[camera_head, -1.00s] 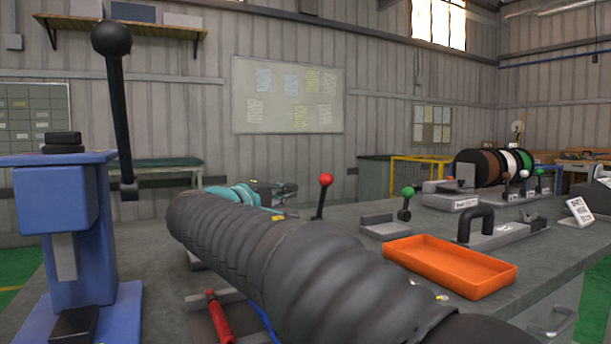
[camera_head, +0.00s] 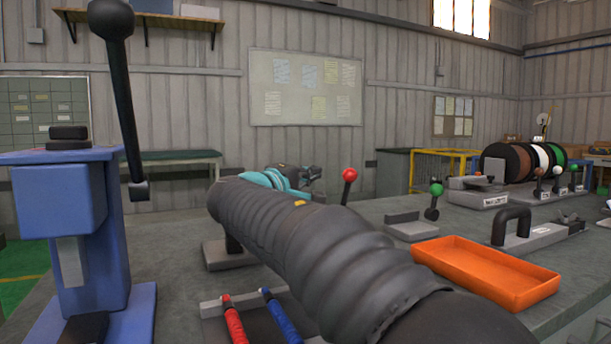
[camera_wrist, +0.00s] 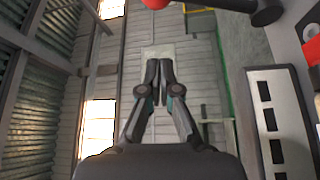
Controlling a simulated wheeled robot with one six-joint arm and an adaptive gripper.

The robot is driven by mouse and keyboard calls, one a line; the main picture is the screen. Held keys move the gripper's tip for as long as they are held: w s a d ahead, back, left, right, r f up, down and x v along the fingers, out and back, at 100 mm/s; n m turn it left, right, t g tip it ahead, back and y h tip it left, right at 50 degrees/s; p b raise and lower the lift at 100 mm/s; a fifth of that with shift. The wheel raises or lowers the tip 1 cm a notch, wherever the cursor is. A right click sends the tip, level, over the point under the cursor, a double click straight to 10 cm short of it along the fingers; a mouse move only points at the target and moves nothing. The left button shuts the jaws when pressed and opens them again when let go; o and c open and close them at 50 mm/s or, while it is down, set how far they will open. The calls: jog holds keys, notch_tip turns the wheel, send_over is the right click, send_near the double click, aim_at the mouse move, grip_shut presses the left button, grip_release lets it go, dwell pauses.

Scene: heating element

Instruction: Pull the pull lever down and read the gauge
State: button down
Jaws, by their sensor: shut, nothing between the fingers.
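A blue press-like stand (camera_head: 70,200) stands at the left in the head view. A long black lever with a round black knob (camera_head: 111,18) rises beside it, slightly tilted. A shorter lever with a red ball (camera_head: 349,175) stands on the bench past my arm. A lever with a green ball (camera_head: 436,189) stands to its right. I cannot tell which is the task's pull lever. My gripper (camera_head: 312,172) is left of the red ball, partly hidden behind my arm. In the wrist view my gripper (camera_wrist: 160,80) is shut and empty. No readable gauge face shows.
An orange tray (camera_head: 485,275) lies on the grey bench (camera_head: 390,212) at the right. A black handle (camera_head: 512,223) and several cable spools (camera_head: 508,160) are behind it. Red (camera_head: 233,320) and blue (camera_head: 281,318) grips lie below my arm.

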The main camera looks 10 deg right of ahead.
aim_at(347, 194)
jog(key=d, duration=0.5)
jog(key=shift+w+d+f, duration=0.1)
jog(key=shift+w+d, duration=0.15)
jog(key=shift+d, duration=0.05)
jog(key=shift+f, duration=0.1)
dwell(0.3)
